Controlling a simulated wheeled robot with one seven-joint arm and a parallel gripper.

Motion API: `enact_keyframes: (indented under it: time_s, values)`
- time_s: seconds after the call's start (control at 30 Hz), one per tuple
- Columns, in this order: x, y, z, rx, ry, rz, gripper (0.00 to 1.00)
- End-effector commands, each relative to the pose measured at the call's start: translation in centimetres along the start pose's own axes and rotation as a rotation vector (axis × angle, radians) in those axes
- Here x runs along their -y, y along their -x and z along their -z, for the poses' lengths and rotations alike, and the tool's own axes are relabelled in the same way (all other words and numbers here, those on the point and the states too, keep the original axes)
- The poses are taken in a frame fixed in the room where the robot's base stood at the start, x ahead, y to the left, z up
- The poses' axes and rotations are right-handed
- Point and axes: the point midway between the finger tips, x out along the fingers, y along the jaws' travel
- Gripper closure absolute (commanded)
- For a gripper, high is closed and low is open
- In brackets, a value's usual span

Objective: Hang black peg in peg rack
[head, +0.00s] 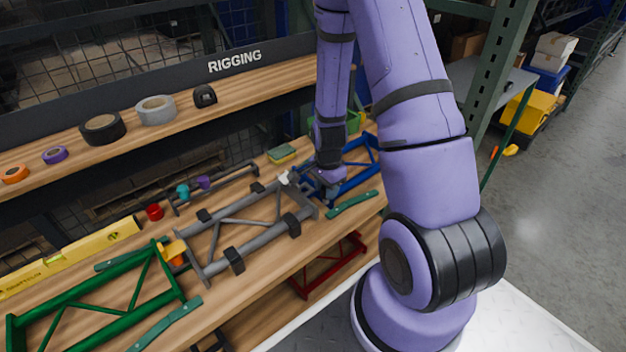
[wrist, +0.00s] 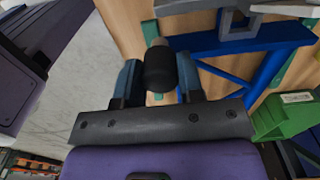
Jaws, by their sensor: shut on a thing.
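The black peg (wrist: 160,70) shows in the wrist view between the two fingers of my gripper (wrist: 160,84). It has a dark, rounded body and a greyer end pointing away from my gripper. My gripper is shut on it, above the wooden bench near a blue frame. In the head view my gripper (head: 325,182) is by the blue frame, and the peg cannot be made out there. What looks like the peg rack is a dark bar (head: 232,177) at the bench's back, left of my gripper. Purple (head: 203,182), teal (head: 183,191) and red (head: 155,212) pieces are at or near it.
A grey frame (head: 225,222) with black straps lies between blue (head: 352,183) and green (head: 88,290) frames. A yellow level (head: 70,257) lies at left. A green bin (wrist: 285,117) is beside my gripper. A shelf with tape rolls (head: 156,110) overhangs the bench's back.

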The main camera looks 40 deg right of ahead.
Motion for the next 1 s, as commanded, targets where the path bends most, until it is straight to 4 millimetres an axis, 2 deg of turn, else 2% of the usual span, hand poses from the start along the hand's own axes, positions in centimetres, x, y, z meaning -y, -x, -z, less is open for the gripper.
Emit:
enact_keyframes:
  time_s: [0.03, 0.2, 0.37, 1.0]
  values:
    - [-1.1, 0.2, 0.0, 0.001, -0.002, -0.001, 0.9]
    - [-3.9, 0.4, 0.1, 0.001, -0.002, -0.001, 0.9]
    - [-5.5, 0.6, 0.1, 0.0, -0.001, 0.0, 0.9]
    - [-5.6, 4.7, 1.1, -0.002, 0.002, 0.002, 0.9]
